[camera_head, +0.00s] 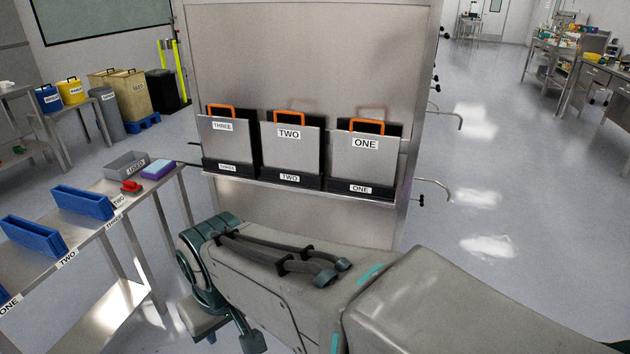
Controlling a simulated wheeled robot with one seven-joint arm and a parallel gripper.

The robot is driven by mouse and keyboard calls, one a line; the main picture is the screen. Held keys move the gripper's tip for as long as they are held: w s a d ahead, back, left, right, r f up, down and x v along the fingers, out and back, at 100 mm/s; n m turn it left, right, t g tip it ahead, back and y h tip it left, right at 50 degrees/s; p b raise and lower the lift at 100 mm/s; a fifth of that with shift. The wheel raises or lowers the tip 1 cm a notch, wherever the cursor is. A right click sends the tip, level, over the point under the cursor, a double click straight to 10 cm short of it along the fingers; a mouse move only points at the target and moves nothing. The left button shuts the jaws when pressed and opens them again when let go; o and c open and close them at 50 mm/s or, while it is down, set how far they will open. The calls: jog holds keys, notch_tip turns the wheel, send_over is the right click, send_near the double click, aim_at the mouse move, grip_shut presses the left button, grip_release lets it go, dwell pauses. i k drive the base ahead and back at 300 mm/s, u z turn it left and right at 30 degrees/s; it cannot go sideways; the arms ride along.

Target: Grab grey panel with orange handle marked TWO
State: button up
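The grey panel marked TWO (290,150) stands upright in the middle of three panels on a metal rack. It has an orange handle (289,117) on top and a white TWO label near its upper edge. Its foot sits in a dark holder labelled TWO (290,180). Panel THREE (226,145) stands to its left and panel ONE (363,156) to its right, each with an orange handle. My arm crosses the foreground below the rack, apart from the panels.
The rack's tall metal back (310,55) stands behind the panels. Hooked metal bars (435,186) jut out at its right. Right floor is mostly clear.

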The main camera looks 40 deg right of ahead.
aim_at(295, 148)
jog(key=u, duration=0.05)
jog(key=i, duration=1.8)
jog(key=z, duration=0.85)
jog(key=i, duration=0.9)
jog(key=z, duration=0.95)
